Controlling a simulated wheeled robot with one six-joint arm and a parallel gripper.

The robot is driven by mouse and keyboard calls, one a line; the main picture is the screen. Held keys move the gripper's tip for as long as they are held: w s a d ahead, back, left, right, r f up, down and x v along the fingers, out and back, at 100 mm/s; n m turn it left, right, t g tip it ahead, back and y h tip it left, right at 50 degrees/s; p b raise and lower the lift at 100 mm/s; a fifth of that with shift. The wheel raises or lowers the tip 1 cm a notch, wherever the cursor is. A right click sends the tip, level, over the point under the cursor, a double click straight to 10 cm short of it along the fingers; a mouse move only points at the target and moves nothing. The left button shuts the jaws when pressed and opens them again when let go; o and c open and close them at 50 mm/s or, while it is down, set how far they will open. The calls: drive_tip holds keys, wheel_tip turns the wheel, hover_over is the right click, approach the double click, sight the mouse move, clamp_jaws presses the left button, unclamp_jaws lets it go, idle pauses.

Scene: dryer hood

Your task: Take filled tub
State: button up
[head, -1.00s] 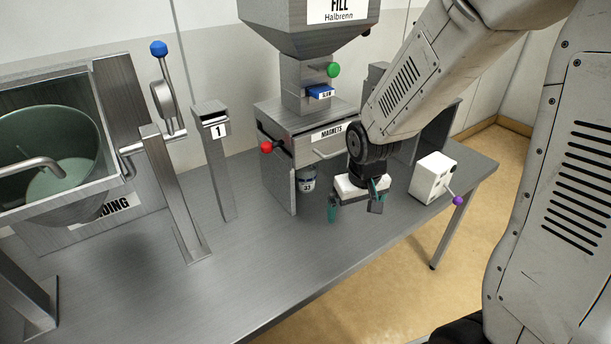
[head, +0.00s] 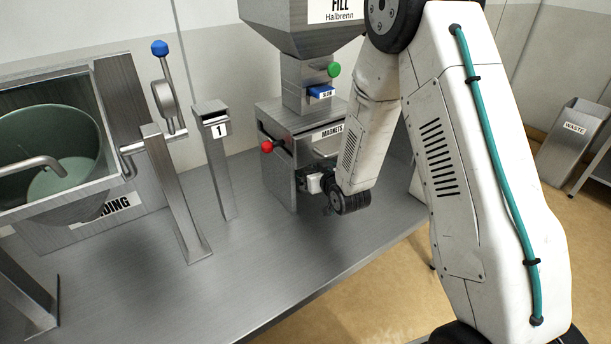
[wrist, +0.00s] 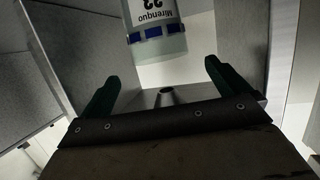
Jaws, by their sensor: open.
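The tub (wrist: 157,22) shows in the wrist view at the top centre, pale with a white printed label and a blue band. Its top edge of the picture cuts it off. My gripper (wrist: 159,76) is open, with one dark green finger on each side. The tub lies beyond the fingertips and roughly between them in the picture; I see no contact. In the head view my gripper's white body (head: 315,183) is low at the front of the fill machine (head: 278,165), under its magnets drawer. The tub is hidden there behind the machine and my arm.
Metal side walls (wrist: 240,45) stand close on both sides of my gripper in the wrist view. A red-knobbed lever (head: 267,146) sits at the machine's left. A post marked 1 (head: 220,170) stands further left. The front of the bench (head: 190,290) is clear.

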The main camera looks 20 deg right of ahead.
sight(309, 168)
drive_tip(key=x, duration=0.2)
drive_tip(key=f+x, duration=0.1)
drive_tip(key=x, duration=0.1)
drive_tip(key=shift+w+f, duration=0.1)
drive_tip(key=shift+w, duration=0.05)
drive_tip(key=shift+w+a+f, duration=0.1)
drive_tip(key=shift+w+f, duration=0.05)
drive_tip(key=shift+w, duration=0.4)
drive_tip(key=c, duration=1.1)
drive_tip(key=shift+c, duration=0.7)
